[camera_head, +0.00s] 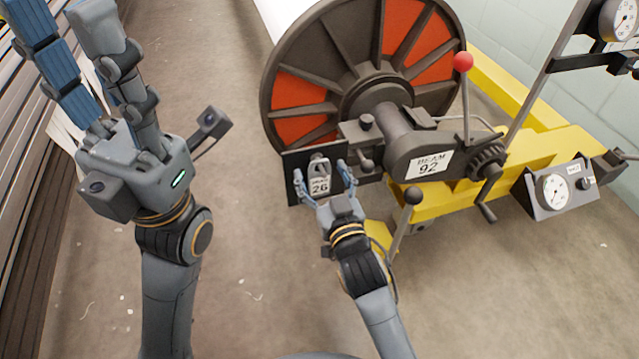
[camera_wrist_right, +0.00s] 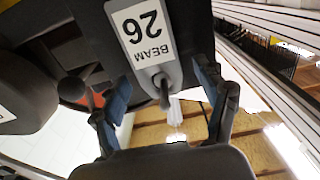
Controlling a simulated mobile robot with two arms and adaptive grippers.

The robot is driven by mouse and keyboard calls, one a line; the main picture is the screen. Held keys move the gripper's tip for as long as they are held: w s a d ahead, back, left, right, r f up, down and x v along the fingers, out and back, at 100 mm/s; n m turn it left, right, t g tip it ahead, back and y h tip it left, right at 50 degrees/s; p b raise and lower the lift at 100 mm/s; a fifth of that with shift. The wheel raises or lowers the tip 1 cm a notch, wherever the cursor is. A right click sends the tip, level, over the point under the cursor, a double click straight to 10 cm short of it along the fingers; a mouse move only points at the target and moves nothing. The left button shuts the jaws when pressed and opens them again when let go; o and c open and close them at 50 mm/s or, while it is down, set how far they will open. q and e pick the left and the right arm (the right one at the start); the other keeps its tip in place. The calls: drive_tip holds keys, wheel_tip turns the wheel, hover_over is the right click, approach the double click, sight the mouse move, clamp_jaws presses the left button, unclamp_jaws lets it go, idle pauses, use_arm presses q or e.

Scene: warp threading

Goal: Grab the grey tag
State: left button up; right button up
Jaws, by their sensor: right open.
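The grey tag (camera_head: 319,187) hangs on a dark plate beside the big reel and carries a white label reading 26. In the right wrist view the tag (camera_wrist_right: 170,72) shows upside down, with its label reading BEAM 26 and a hook at its loop end. My right gripper (camera_head: 321,172) is open, with one finger on each side of the tag. In the wrist view its fingers (camera_wrist_right: 163,80) stand apart from the tag, with gaps on both sides. My left gripper (camera_head: 62,12) is raised at the upper left, its fingers apart and empty, far from the tag.
The dark reel (camera_head: 345,60) with orange panels stands behind the tag. A BEAM 92 housing (camera_head: 418,160), a red-knobbed lever (camera_head: 463,62) and a black-knobbed lever (camera_head: 413,196) are to the right. A yellow frame (camera_head: 545,155) carries a gauge box (camera_head: 560,190). Bare floor lies left of the reel.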

drive_tip(key=c, duration=1)
drive_tip(key=shift+c, duration=0.2)
drive_tip(key=shift+r, duration=0.2)
